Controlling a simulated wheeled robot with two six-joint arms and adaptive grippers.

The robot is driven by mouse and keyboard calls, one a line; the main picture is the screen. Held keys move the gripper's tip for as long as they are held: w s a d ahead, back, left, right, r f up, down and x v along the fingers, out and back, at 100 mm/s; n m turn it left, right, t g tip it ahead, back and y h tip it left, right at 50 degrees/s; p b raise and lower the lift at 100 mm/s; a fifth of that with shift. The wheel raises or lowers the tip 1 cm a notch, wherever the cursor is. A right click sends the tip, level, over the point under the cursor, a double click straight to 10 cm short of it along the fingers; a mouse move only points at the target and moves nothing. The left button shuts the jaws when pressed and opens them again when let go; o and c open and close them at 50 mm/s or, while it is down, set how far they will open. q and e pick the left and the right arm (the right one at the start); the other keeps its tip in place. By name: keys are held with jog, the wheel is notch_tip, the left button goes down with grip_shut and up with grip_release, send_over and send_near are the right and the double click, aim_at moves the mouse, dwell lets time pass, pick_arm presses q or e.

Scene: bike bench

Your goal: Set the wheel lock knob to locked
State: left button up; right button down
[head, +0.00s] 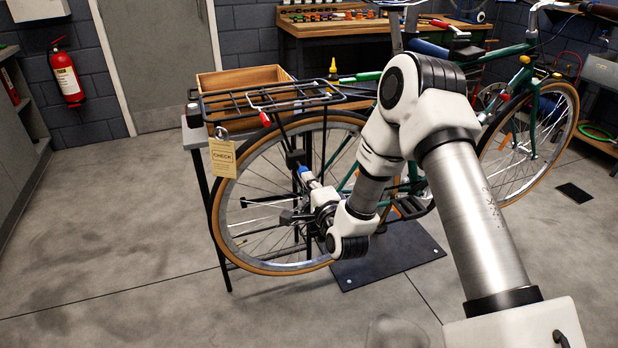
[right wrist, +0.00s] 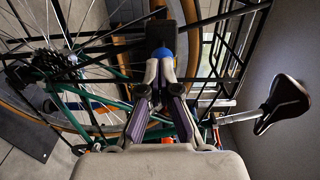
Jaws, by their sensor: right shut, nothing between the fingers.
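The wheel lock knob (head: 303,170) is a small blue cap on a dark block beside the rear wheel (head: 222,225) of the green bike. It also shows in the right wrist view (right wrist: 162,54), just beyond the fingertips. My right gripper (head: 309,181) reaches in from the right with its fingertips at the knob. In the right wrist view its fingers (right wrist: 160,76) are close together with nothing held between them. Whether they touch the knob is unclear. The knob's pointer or marks cannot be made out. My left gripper is not in view.
A rear rack (head: 270,97) lies above the wheel, with a yellow tag (head: 222,158) hanging from it. The sprockets (right wrist: 42,64) and spokes are near my right gripper. A wooden box (head: 240,78) stands behind. The floor at left is clear.

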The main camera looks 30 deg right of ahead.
aim_at(303, 171)
jog(key=x, duration=0.1)
jog(key=b+x, duration=0.1)
jog(key=shift+w+d+r, duration=0.1)
jog(key=shift+w+r, duration=0.2)
jog(key=shift+w, duration=0.05)
dwell(0.4)
